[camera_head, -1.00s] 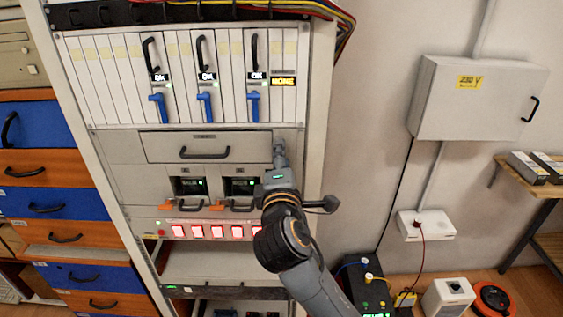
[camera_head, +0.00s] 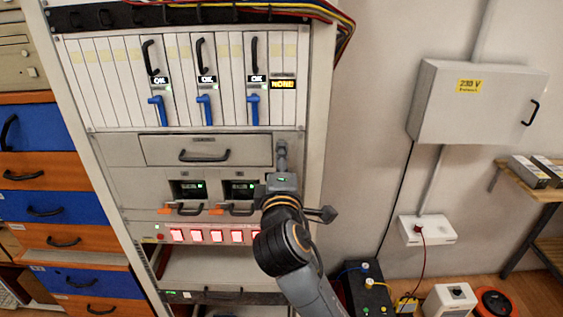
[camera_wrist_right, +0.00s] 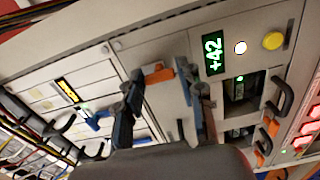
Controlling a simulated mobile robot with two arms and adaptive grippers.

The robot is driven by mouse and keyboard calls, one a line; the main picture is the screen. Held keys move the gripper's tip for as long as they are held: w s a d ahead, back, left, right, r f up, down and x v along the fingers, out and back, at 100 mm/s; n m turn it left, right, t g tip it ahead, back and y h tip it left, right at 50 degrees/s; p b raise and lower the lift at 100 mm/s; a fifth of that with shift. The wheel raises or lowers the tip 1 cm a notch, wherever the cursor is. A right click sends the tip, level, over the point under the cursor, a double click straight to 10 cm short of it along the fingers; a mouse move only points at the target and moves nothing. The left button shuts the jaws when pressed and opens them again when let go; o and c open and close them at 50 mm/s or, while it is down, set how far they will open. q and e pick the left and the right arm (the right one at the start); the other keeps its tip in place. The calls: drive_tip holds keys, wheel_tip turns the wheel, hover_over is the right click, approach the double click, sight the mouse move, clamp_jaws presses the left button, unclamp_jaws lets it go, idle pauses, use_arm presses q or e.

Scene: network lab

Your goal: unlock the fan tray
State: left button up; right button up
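The fan tray appears to be the wide grey drawer (camera_head: 235,149) with a black handle in the middle of the rack, below the card row. Its front also shows between my fingers in the right wrist view (camera_wrist_right: 165,105). A small orange latch (camera_wrist_right: 158,75) sits at the panel's end, between my fingertips in that view. My right gripper (camera_head: 281,150) is at the drawer's right end, and it also shows in the right wrist view (camera_wrist_right: 160,78). Its fingers are apart, on either side of the latch; I cannot tell whether they touch it. My left gripper is out of view.
Cards with blue levers (camera_head: 204,105) stand above the drawer. Power units with black handles (camera_head: 187,192) sit below it, above a row of red-lit switches (camera_head: 214,236). Cables (camera_head: 300,8) run along the rack top.

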drive_tip(key=shift+o, duration=0.9)
drive_tip(key=s, duration=1.2)
